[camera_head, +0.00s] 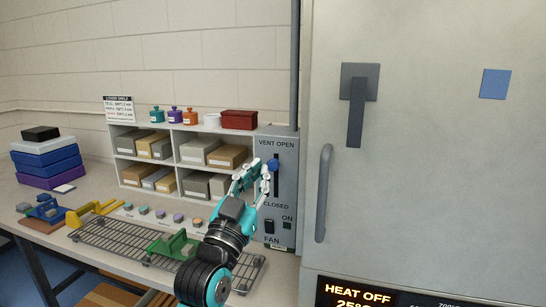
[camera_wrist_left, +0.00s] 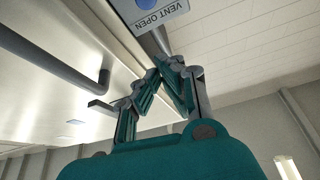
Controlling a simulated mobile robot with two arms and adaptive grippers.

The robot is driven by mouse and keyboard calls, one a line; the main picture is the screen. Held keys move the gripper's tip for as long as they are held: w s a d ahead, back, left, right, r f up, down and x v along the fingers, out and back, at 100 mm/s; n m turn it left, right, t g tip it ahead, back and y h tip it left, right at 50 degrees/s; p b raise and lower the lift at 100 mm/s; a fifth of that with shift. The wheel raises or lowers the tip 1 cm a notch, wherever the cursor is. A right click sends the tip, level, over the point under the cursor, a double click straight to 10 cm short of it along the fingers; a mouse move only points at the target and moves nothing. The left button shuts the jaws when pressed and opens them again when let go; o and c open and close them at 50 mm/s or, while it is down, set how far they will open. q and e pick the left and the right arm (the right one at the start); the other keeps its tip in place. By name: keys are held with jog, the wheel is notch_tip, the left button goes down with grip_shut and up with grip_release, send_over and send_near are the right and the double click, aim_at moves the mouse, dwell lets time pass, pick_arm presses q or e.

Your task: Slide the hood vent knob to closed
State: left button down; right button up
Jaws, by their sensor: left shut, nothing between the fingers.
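The hood vent panel (camera_head: 287,205) is a grey box with a vertical dark slot, marked VENT OPEN above and CLOSED below. Its blue knob (camera_head: 273,165) sits in the upper part of the slot. My left gripper (camera_head: 256,169) is shut and empty, just left of the knob, its fingers partly in front of the panel. I cannot tell whether it touches the knob. In the left wrist view, the shut fingers (camera_wrist_left: 168,72) are below the inverted VENT OPEN label (camera_wrist_left: 148,18), with a bit of blue at the top edge. My right gripper is not in view.
A fan switch (camera_head: 269,227) is low on the panel. Right of it stands a large grey cabinet with a vertical handle (camera_head: 324,193). Left is a shelf of boxes (camera_head: 175,131). A wire rack (camera_head: 115,243) with a green press (camera_head: 174,245) lies below my arm.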

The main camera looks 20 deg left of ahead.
pick_arm(q)
jog(key=shift+w, duration=0.1)
notch_tip(320, 180, up, 5)
jog(key=p, duration=0.4)
send_over(274, 164)
jog(key=s+d, duration=0.1)
jog(key=s, duration=0.1)
jog(key=f, duration=0.4)
jog(key=shift+a+f, duration=0.3)
jog(key=shift+f, duration=0.1)
notch_tip(274, 164, down, 9)
jog(key=b, duration=0.5)
jog(key=shift+r, duration=0.15)
